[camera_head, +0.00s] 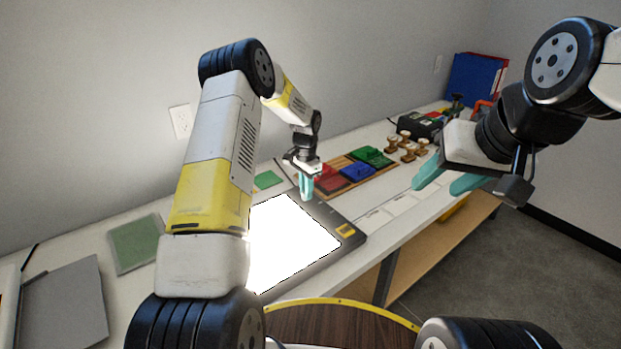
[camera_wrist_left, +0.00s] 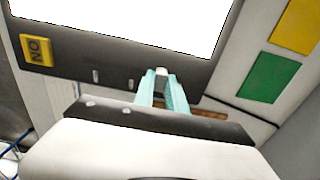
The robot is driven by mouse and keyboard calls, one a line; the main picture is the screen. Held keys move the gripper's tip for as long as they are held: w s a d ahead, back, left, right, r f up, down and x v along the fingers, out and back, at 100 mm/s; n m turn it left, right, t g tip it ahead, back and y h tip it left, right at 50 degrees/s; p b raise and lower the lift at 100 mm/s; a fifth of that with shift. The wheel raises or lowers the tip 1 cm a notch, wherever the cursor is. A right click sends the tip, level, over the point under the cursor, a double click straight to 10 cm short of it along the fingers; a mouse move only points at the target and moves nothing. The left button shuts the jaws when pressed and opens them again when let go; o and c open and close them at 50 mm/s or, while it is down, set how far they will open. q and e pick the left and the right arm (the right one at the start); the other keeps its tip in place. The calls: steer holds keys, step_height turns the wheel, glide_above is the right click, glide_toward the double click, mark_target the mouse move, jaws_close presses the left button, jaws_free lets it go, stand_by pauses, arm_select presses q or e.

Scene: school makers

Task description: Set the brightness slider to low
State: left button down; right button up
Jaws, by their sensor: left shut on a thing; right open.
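The light pad, a bright white panel with a dark frame (camera_head: 322,212), lies on the table; its frame (camera_wrist_left: 70,66) also fills the top of the left wrist view. A yellow "ON" button (camera_head: 346,229) sits at one corner and shows in the left wrist view (camera_wrist_left: 36,50). My left gripper (camera_head: 307,194) points down at the frame's far-right edge. Its teal fingers (camera_wrist_left: 161,78) are shut on a small grey knob, apparently the brightness slider (camera_wrist_left: 161,71), mostly hidden between them. Pale marks line the frame between knob and button. My right gripper (camera_head: 446,182) is open and empty, above the table's right front.
Red, blue and green ink pads (camera_head: 358,170) sit on a wooden tray behind the light pad. Several wooden stamps (camera_head: 408,146), a black box (camera_head: 420,125) and blue binders (camera_head: 474,78) stand farther back. A green sheet (camera_head: 136,243) and grey sheet (camera_head: 66,305) lie left.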

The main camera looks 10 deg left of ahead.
mark_target(327, 217)
arm_select(q)
steer(key=s+d, duration=0.7)
steer(key=shift+s+d, duration=0.3)
steer(key=shift+d, duration=0.1)
steer(key=c, duration=1.4)
jaws_free()
steer(key=shift+s+d, duration=0.1)
steer(key=shift+o, duration=0.2)
steer(key=shift+r, duration=0.15)
steer(key=shift+r, duration=0.35)
step_height(327, 217, up, 7)
